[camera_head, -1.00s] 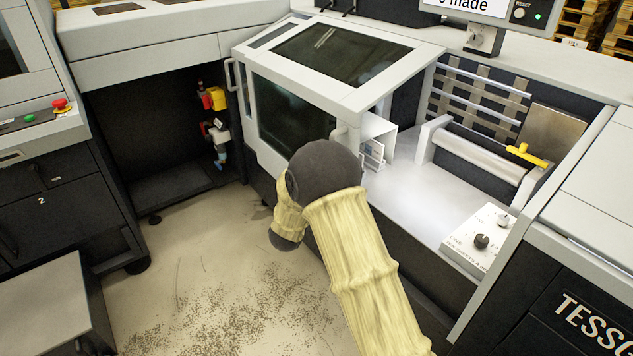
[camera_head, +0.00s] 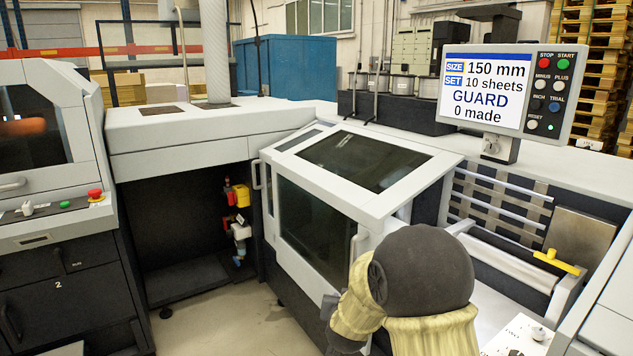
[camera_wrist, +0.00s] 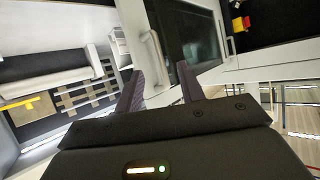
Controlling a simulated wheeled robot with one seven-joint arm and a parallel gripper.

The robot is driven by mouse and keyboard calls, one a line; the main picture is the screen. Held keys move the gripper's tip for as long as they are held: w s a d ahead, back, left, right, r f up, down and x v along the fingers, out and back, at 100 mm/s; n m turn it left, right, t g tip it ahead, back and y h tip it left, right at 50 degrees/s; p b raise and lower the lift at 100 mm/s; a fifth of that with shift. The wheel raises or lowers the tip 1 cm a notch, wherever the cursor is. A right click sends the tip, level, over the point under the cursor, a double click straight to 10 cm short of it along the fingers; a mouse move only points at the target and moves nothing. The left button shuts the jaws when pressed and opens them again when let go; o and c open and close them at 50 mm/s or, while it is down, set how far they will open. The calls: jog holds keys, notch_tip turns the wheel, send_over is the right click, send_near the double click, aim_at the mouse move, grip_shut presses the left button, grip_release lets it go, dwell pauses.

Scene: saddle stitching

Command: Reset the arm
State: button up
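My arm, in a pale yellow sleeve with a dark rounded elbow, rises at the bottom of the head view in front of the machine's guard. My gripper (camera_wrist: 161,82) shows in the wrist view with its two dark fingers spread apart and nothing held between them. In the head view my gripper cannot be made out. The white guard (camera_head: 370,204) with dark windows looks closed. Its handle shows beyond the fingers in the wrist view (camera_wrist: 152,55), apart from them as far as I can tell.
The screen (camera_head: 488,87) reads "GUARD" and "0 made". A yellow lever (camera_head: 556,262) and a knob panel (camera_head: 517,337) lie right of my arm. A control desk with a red button (camera_head: 95,194) stands left. Some floor (camera_head: 225,315) is clear.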

jog(key=s+d+f+n+g, duration=0.1)
jog(key=s+d+g, duration=0.2)
jog(key=s, duration=0.6)
jog(key=s+d+g+y, duration=0.1)
jog(key=s+d+g, duration=0.15)
jog(key=s, duration=0.75)
jog(key=s+d+f+n+g, duration=0.15)
jog(key=s+g, duration=0.25)
jog(key=s, duration=0.5)
notch_tip(320, 180, up, 18)
jog(key=p, duration=1.7)
jog(key=shift+s+d, duration=0.25)
jog(key=shift+d, duration=0.15)
jog(key=shift+m+g, duration=0.25)
jog(key=shift+d, duration=0.1)
